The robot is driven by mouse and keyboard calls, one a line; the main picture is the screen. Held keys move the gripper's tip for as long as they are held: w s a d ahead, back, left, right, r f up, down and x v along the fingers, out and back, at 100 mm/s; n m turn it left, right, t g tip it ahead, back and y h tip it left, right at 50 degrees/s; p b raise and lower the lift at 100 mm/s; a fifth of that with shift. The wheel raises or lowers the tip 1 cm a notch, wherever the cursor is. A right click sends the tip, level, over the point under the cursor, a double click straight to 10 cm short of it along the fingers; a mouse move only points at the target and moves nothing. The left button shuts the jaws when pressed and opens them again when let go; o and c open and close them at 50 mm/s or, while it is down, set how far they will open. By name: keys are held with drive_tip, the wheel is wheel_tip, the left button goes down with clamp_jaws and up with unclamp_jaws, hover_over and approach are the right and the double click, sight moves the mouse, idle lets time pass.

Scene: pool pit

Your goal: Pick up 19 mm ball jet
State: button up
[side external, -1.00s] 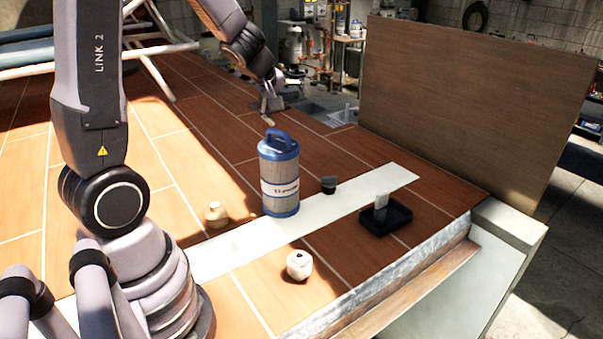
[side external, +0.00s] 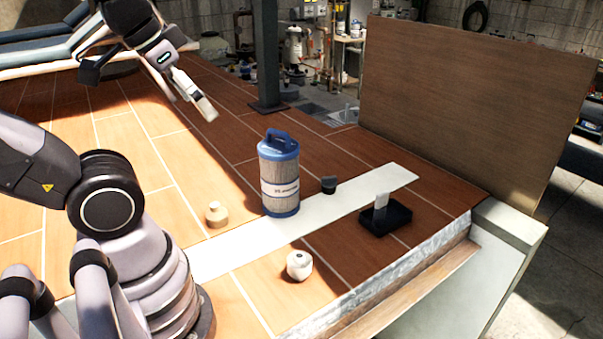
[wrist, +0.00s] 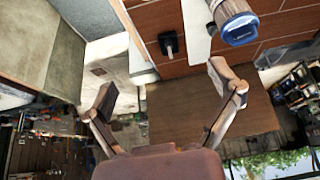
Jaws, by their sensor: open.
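Two small round fittings stand on the tiled deck in the side view: a white one with a dark spot on top (side external: 299,265), near the front edge, and a beige one with a narrower top (side external: 216,214), left of the blue-topped canister. No size marking is legible, so I cannot tell for sure which is the 19 mm ball jet. My gripper (side external: 195,103) is high above the deck at upper left, well away from both. In the wrist view its fingers (wrist: 162,82) are spread with nothing between them. Neither fitting is clear there.
A tall blue-topped filter canister (side external: 280,182) stands mid-deck beside a pale strip (side external: 243,245). A small dark-and-grey item (side external: 329,185) sits behind it. A black tray (side external: 398,219) holds an upright white piece. A wooden panel (side external: 478,95) rises at the right. Deck around the white fitting is clear.

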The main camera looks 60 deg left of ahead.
drive_tip(key=shift+w, duration=0.1)
drive_tip(key=w+f+n+g+h, duration=0.4)
drive_tip(key=w+f+n+h, duration=0.15)
drive_tip(key=f, duration=0.25)
drive_tip(key=w+f+n+g+h, duration=0.4)
drive_tip(key=f+h, duration=0.2)
drive_tip(key=f, duration=0.3)
drive_tip(key=n+t+h, duration=0.3)
drive_tip(key=n+t, duration=1)
drive_tip(key=n, duration=0.3)
approach(301, 259)
drive_tip(key=x, duration=0.2)
drive_tip(key=shift+d, duration=0.35)
drive_tip(key=shift+d+f+t+y, duration=0.15)
drive_tip(key=shift+d+t+y, duration=0.1)
drive_tip(key=shift+t, duration=0.15)
drive_tip(key=shift+x, duration=3.55)
